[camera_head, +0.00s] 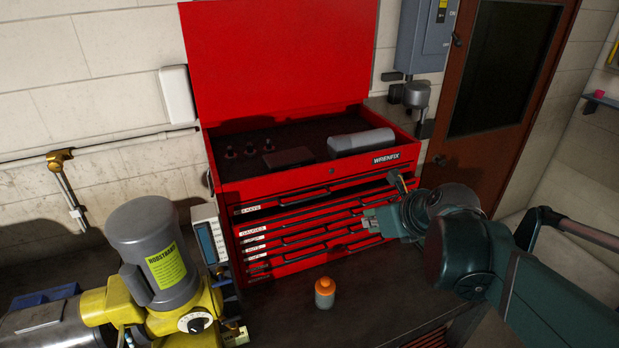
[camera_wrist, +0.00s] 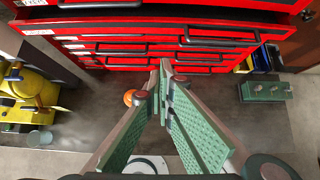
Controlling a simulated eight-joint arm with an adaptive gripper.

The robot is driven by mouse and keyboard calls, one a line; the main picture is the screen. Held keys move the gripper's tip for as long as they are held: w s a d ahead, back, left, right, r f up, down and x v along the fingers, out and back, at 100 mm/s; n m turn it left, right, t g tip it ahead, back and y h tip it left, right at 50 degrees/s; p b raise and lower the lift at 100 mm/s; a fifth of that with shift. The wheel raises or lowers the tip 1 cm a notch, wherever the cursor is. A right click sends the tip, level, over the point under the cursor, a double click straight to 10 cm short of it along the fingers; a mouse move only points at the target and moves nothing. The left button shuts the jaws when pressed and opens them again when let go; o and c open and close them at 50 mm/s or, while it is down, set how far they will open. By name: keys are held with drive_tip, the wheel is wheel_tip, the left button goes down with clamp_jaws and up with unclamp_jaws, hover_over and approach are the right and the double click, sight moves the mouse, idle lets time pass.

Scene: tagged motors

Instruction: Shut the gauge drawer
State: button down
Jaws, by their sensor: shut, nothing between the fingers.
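The gauge drawer (camera_head: 300,228) is the second labelled drawer of the red tool chest, below the keys drawer. It stands partly out, with a dark gap showing above its front. In the wrist view its front (camera_wrist: 150,24) crosses the top, with the dark interior behind the rim. My gripper (camera_head: 370,221) is shut and empty near the right part of the drawer fronts. In the wrist view my fingertips (camera_wrist: 160,70) meet below the drawer front in the picture. I cannot tell whether they touch the chest.
The chest's red lid (camera_head: 280,60) stands open. An orange-capped bottle (camera_head: 324,293) stands on the dark bench before the chest. A yellow and grey machine (camera_head: 155,265) is at the left. In the wrist view a green block (camera_wrist: 265,90) is at the right.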

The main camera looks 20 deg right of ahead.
sight(342, 206)
drive_tip(key=w+r+x, duration=0.2)
drive_tip(key=x, duration=1)
drive_tip(key=shift+b, duration=0.3)
idle(0.5)
idle(0.4)
drive_tip(key=w+b, duration=0.1)
drive_tip(key=w, duration=0.3)
drive_tip(key=shift+w+f+b, duration=0.1)
drive_tip(key=shift+w+b, duration=0.2)
drive_tip(key=shift+w, duration=0.25)
drive_tip(key=shift+w+r, duration=0.1)
drive_tip(key=shift+r, duration=0.2)
